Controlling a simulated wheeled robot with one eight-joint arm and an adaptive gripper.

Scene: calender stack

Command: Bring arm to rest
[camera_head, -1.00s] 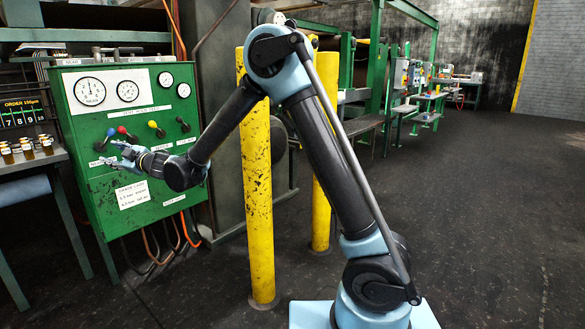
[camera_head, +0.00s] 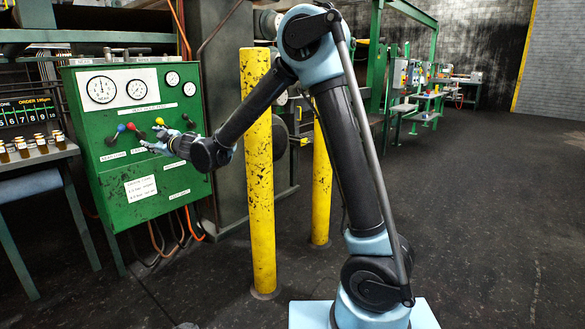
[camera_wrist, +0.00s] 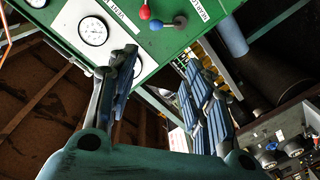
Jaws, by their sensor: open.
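My gripper (camera_head: 152,147) is open in the head view, in front of the green control panel (camera_head: 165,208), just below its row of levers. I see nothing held. In the wrist view the two fingers of my gripper (camera_wrist: 162,82) stand apart, with a dial gauge (camera_wrist: 93,31), a red knob (camera_wrist: 145,12) and a blue knob (camera_wrist: 155,24) beyond them. Whether a fingertip touches the panel or a lever cannot be told. My arm is bent, with its elbow raised high and its forearm reaching down to the left.
A yellow post (camera_head: 258,190) stands close behind my forearm, and a second yellow post (camera_head: 321,180) stands behind my upper arm. A table with small bottles (camera_head: 40,143) is at the left. Open dark floor (camera_head: 490,220) lies to the right.

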